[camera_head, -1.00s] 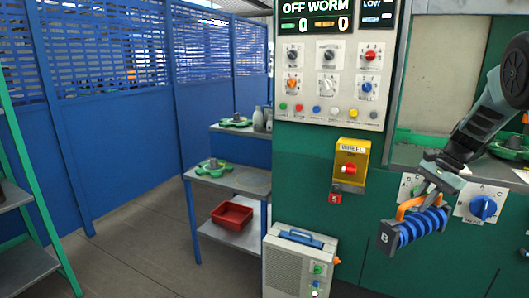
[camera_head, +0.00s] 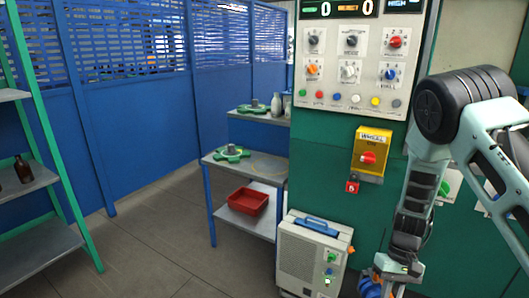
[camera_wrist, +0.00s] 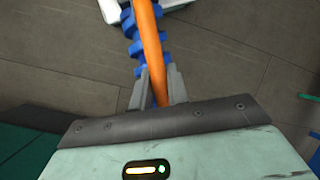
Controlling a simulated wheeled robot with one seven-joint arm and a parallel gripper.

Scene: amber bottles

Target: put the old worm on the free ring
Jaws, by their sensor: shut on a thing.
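The worm is a blue screw-shaped part with an orange handle. In the head view only a bit of the blue worm (camera_head: 369,288) shows at the bottom edge, beside my gripper (camera_head: 388,290). In the wrist view, my gripper (camera_wrist: 159,88) is shut on the orange handle (camera_wrist: 150,45), with the blue worm (camera_wrist: 131,28) behind it, above the floor. A thin yellowish ring (camera_head: 287,169) is marked on the grey top of the small table (camera_head: 248,181), right of a green star-shaped part with a grey hub (camera_head: 232,153). The ring looks empty.
A red bin (camera_head: 248,202) stands on the table's lower shelf. A grey cabinet (camera_head: 308,258) stands on the floor between the table and my arm. A yellow switch box (camera_head: 371,146) juts from the green machine. Shelves with brown bottles (camera_head: 22,168) stand left. The middle floor is clear.

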